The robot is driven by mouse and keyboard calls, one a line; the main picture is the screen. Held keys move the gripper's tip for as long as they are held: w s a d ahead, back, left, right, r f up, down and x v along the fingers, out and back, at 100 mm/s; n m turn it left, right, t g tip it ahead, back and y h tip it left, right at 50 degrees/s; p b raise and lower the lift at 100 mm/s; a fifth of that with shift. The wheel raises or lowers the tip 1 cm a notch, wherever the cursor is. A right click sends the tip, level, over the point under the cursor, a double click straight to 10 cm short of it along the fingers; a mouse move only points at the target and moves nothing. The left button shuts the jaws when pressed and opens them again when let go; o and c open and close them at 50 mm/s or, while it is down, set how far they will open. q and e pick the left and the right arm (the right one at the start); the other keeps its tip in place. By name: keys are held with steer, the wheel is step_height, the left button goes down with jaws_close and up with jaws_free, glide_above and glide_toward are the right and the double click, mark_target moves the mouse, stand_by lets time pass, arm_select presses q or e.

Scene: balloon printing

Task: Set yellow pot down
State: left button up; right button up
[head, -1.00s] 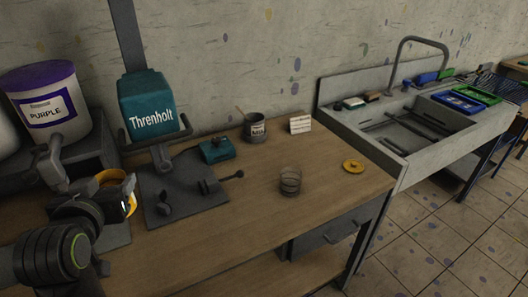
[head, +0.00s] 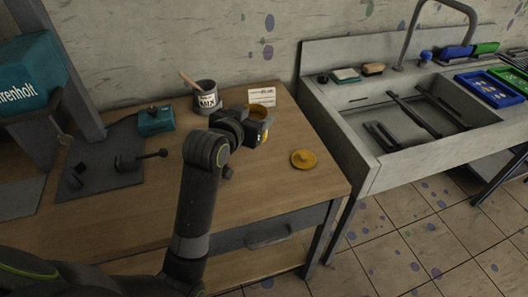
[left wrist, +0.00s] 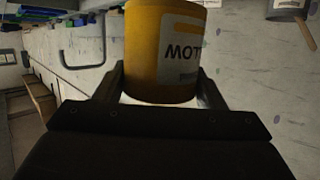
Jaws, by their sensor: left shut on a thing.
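The yellow pot (head: 259,111) is in my left gripper (head: 257,128), over the right part of the wooden table near the small white card. A round yellow lid (head: 304,159) lies flat on the table to the right of the gripper. My right gripper is not in view.
A grey mixing pot (head: 207,101) with a wooden stick stands left of the gripper, and a white card (head: 262,93) stands behind it. A teal box (head: 155,121) is further left. The sink (head: 385,150) adjoins on the right. Table front right is clear.

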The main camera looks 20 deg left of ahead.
arm_select(q)
steer(key=shift+h, duration=0.4)
steer(key=f, duration=0.1)
steer(key=w+f, duration=0.2)
steer(key=f, duration=0.1)
steer(key=shift+d, duration=0.4)
step_height(320, 180, down, 10)
steer(key=shift+s+a+f, duration=0.1)
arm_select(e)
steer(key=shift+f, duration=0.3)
arm_select(q)
steer(key=shift+f, duration=0.15)
steer(key=o, duration=1.2)
